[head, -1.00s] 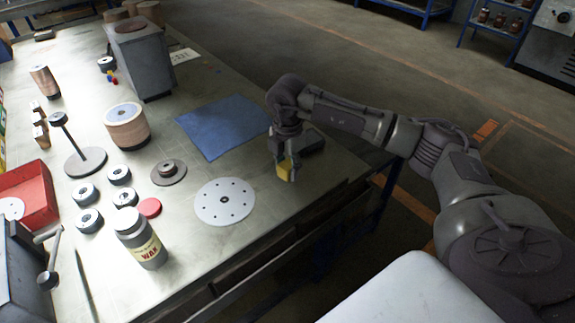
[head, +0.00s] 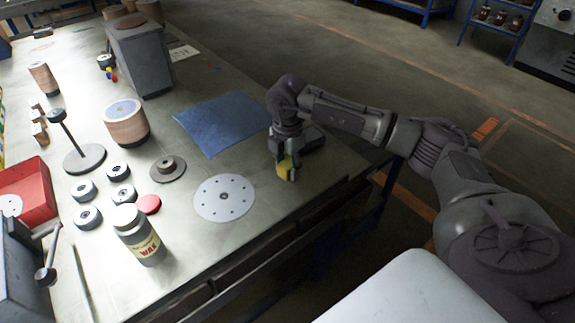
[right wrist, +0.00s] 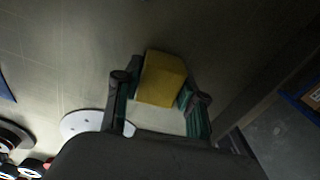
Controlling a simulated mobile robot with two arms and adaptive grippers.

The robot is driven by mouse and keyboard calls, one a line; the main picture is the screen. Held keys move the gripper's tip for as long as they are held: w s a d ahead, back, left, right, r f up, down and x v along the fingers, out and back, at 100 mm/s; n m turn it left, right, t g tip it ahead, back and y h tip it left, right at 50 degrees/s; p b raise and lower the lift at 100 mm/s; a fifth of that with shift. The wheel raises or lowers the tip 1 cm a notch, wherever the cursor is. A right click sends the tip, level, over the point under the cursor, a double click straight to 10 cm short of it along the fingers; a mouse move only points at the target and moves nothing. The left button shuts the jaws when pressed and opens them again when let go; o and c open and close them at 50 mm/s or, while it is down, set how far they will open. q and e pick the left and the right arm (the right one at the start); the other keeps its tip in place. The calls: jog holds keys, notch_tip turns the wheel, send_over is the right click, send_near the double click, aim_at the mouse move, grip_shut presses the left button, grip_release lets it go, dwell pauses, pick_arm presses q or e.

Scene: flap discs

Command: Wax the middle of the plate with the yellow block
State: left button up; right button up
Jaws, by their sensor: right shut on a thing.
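The plate (head: 224,184) is a pale round disc with a ring of small holes and a dark centre hole, lying flat on the bench. Part of it shows in the right wrist view (right wrist: 80,122). My right gripper (head: 285,170) is shut on the yellow block (head: 284,165), to the right of the plate and apart from it. In the right wrist view the block (right wrist: 162,79) sits between the two fingers of my right gripper (right wrist: 160,90). I cannot tell how far the block is above the bench. My left gripper is not in view.
A wax jar (head: 138,238) and a red lid (head: 149,204) stand left of the plate. A dark block (head: 309,140) is beside my right gripper. Bench is clear between plate and gripper.

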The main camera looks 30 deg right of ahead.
aim_at(287, 164)
jog(key=o, duration=0.7)
jog(key=shift+r, duration=0.2)
jog(key=shift+r+p, duration=0.4)
jog(key=shift+p, duration=0.15)
jog(key=c, duration=0.9)
jog(key=shift+r+p, duration=2.55)
jog(key=shift+r, duration=0.95)
grip_shut()
